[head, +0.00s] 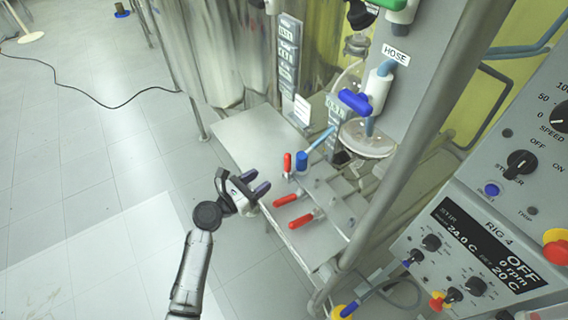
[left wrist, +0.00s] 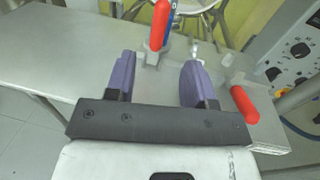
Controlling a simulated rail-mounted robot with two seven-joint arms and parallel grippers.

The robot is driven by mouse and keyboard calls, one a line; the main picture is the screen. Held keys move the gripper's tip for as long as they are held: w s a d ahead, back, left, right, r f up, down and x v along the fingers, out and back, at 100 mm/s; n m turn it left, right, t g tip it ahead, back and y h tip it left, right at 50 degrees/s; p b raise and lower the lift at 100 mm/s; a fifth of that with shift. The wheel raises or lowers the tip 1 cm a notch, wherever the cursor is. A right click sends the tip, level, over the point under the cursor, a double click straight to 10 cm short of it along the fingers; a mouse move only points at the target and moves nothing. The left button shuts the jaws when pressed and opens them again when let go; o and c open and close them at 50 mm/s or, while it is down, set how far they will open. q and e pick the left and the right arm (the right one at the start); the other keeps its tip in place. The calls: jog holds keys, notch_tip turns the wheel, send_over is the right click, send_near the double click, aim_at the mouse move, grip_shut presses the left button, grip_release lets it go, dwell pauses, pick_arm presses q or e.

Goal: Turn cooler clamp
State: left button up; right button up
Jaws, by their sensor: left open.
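Several clamps sit on the metal bench. One has an upright red handle (head: 287,162), beside an upright blue handle (head: 301,162). Two more red handles, the upper (head: 286,200) and the lower (head: 301,220), lie flat nearer the front edge. I cannot tell which one is the cooler clamp. My left gripper (head: 257,184) is open and empty, just left of the clamps. In the left wrist view, the upright red handle (left wrist: 159,25) stands beyond the gap between the purple fingers (left wrist: 158,64), apart from them. A flat red handle (left wrist: 244,104) is right of the right finger. My right gripper is not in view.
The metal bench (head: 245,135) has bare room behind the gripper. A metal post (head: 412,130) rises right of the clamps. The control panel (head: 480,255) is at right. A blue-handled hose valve (head: 354,101) hangs above the bench. Open floor lies at left.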

aim_at(285, 163)
pick_arm(q)
jog(key=b+x, duration=0.3)
jog(key=x, duration=0.7)
jog(key=shift+f, duration=0.15)
jog(key=shift+b+x, duration=0.45)
jog(key=shift+x, duration=0.45)
grip_shut()
